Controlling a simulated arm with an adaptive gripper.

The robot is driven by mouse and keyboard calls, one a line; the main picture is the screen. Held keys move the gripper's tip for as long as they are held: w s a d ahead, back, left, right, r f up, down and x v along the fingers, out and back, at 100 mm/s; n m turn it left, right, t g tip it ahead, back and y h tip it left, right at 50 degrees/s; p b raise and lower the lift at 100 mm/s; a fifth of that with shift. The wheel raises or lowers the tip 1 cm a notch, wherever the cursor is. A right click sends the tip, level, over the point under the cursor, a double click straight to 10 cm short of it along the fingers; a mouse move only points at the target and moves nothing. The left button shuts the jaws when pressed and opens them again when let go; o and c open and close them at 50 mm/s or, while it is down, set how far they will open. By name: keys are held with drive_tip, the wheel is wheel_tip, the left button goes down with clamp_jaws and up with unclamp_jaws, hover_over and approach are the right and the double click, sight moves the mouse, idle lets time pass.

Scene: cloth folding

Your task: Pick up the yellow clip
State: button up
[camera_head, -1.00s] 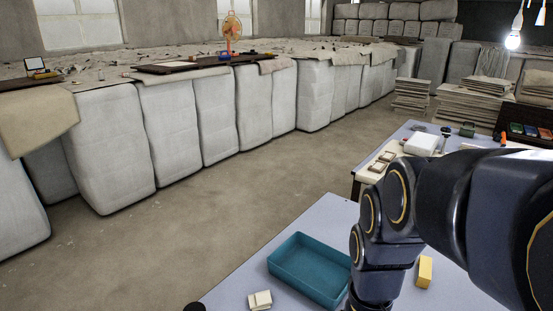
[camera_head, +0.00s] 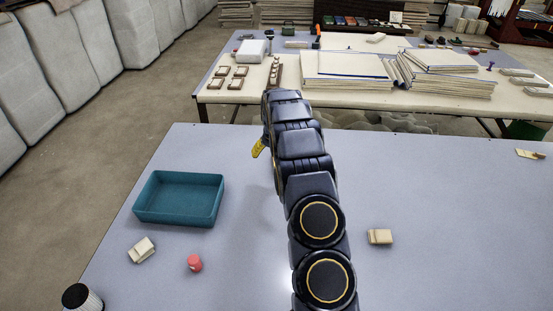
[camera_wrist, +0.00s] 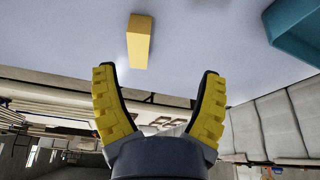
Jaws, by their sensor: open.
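The yellow clip (camera_wrist: 140,42) is a small plain yellow block on the pale blue-grey table (camera_wrist: 195,50) in the wrist view. It lies beyond my fingertips, between their lines and nearer the left one, touching neither. My gripper (camera_wrist: 158,72) is open and empty, its two yellow ridged fingers wide apart. The clip does not show in the head view, where my arm covers the middle of the table.
A teal tray (camera_head: 180,218) stands at left on the table; its corner shows in the wrist view (camera_wrist: 300,35). Pale blocks (camera_head: 142,250) and (camera_head: 380,237), a small red object (camera_head: 194,262) and a dark-and-white cylinder (camera_head: 82,298) lie around. A second table (camera_head: 225,95) stands behind.

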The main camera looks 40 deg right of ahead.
drive_tip(key=shift+m, duration=0.3)
drive_tip(key=shift+w+d+f, duration=0.2)
drive_tip(key=shift+d+f, duration=0.5)
drive_tip(key=shift+f, duration=0.3)
drive_tip(key=shift+w+d+f, duration=0.2)
drive_tip(key=shift+d+f, duration=0.45)
drive_tip(key=shift+f, duration=0.35)
drive_tip(key=shift+w+d+f, duration=0.2)
drive_tip(key=shift+d+f, duration=0.5)
drive_tip(key=shift+f, duration=0.3)
drive_tip(key=shift+w+d+f, duration=0.45)
drive_tip(key=shift+d+f, duration=0.05)
drive_tip(key=shift+f, duration=0.3)
drive_tip(key=shift+x, duration=1.2)
drive_tip(key=shift+w+d+f, duration=0.1)
drive_tip(key=shift+f, duration=0.05)
drive_tip(key=c, duration=1)
